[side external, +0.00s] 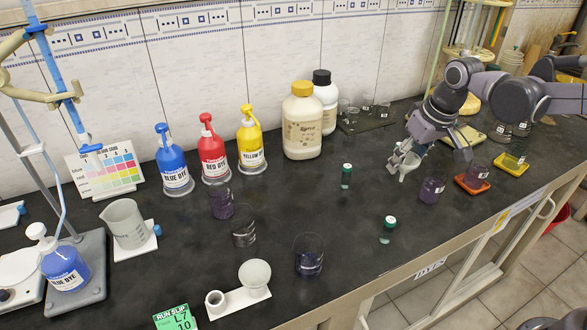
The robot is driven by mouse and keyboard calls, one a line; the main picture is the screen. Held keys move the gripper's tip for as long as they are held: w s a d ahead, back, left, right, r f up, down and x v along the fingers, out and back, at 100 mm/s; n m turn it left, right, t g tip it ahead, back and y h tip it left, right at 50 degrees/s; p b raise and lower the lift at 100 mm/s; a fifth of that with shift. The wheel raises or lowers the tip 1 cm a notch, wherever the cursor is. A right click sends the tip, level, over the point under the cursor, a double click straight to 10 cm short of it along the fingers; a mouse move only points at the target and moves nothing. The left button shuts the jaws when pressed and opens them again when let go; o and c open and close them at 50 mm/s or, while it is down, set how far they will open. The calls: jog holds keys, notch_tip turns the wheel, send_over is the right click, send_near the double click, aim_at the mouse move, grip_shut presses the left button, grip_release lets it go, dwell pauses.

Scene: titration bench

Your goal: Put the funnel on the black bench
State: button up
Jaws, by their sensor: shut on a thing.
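A small whitish funnel (407,167) is at the right of the black bench (330,225), with its narrow end pointing down. My gripper (403,158) reaches in from the upper right and is shut on the funnel. The funnel looks upright or slightly tilted. It is at or just above the bench surface; I cannot tell whether its tip touches.
A dark purple beaker (432,187) stands close right of the funnel, beside a red tray (472,184). A large cream bottle (302,122) stands behind. The bench between the vials is clear.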

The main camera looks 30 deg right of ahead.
jog(key=r, duration=0.5)
jog(key=shift+d, duration=0.35)
jog(key=s+d+m+h, duration=0.1)
jog(key=s+d+m, duration=0.1)
jog(key=d, duration=1.1)
jog(key=s+d+m, duration=0.3)
jog(key=d, duration=1)
notch_tip(320, 180, down, 5)
jog(key=shift+w+a+f, duration=0.1)
jog(key=shift+a, duration=0.05)
jog(key=w+a+f, duration=0.2)
jog(key=w, duration=0.1)
jog(key=w+a+f, duration=0.2)
jog(key=w, duration=0.1)
jog(key=w+a+f, duration=0.2)
jog(key=w, duration=0.1)
jog(key=shift+a+f, duration=0.4)
jog(key=shift+f, duration=2.05)
jog(key=shift+f, duration=0.15)
